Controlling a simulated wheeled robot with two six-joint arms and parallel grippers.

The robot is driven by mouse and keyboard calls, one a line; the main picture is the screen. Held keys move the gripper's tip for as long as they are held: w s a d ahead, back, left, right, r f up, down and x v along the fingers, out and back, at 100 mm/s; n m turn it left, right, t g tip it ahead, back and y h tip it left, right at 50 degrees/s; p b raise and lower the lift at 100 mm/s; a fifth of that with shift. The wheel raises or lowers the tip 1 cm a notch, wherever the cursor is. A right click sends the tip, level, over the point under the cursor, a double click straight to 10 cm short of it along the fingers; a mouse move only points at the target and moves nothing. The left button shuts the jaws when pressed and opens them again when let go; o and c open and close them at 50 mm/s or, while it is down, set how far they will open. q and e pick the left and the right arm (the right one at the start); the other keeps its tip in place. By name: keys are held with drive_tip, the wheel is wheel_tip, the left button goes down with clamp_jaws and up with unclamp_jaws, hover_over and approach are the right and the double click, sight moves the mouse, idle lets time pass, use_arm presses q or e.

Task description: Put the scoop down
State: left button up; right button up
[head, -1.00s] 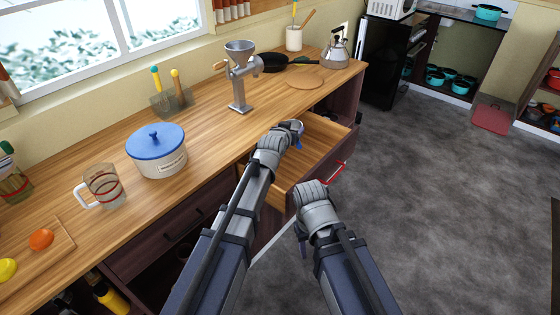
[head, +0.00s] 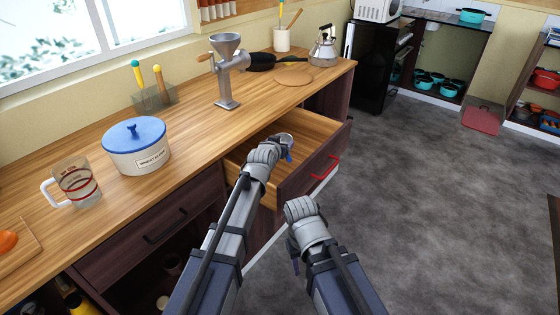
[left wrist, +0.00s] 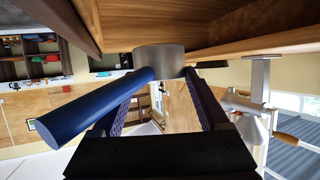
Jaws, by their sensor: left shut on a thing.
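The scoop (head: 287,138) has a grey metal cup and a blue handle. It also shows close up in the left wrist view (left wrist: 160,60), with the handle reaching to the lower left. My left gripper (head: 284,149) is shut on the scoop, over the open drawer (head: 313,128) below the counter. Whether the scoop touches the drawer is unclear. My right gripper (head: 298,212) is in front of the drawer, apart from the scoop; its fingers are hidden.
The wooden counter (head: 190,117) holds a metal grinder (head: 226,75), a blue-lidded pot (head: 137,150), a glass measuring mug (head: 76,184) and a round board (head: 293,78). The drawer has a red handle (head: 325,168). Grey floor (head: 430,190) is free at the right.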

use_arm(q)
drive_tip(key=shift+f+b, duration=1.75)
drive_tip(key=shift+f, duration=0.4)
drive_tip(key=shift+f+b, duration=0.65)
drive_tip(key=shift+b, duration=0.05)
drive_tip(key=o, duration=1.3)
drive_tip(key=shift+r, duration=0.1)
drive_tip(key=shift+r+p, duration=0.75)
drive_tip(key=shift+p, duration=0.15)
drive_tip(key=p+v, duration=0.2)
drive_tip(key=v, duration=0.4)
drive_tip(key=p+v, duration=0.2)
drive_tip(key=v, duration=0.4)
drive_tip(key=shift+f, duration=0.25)
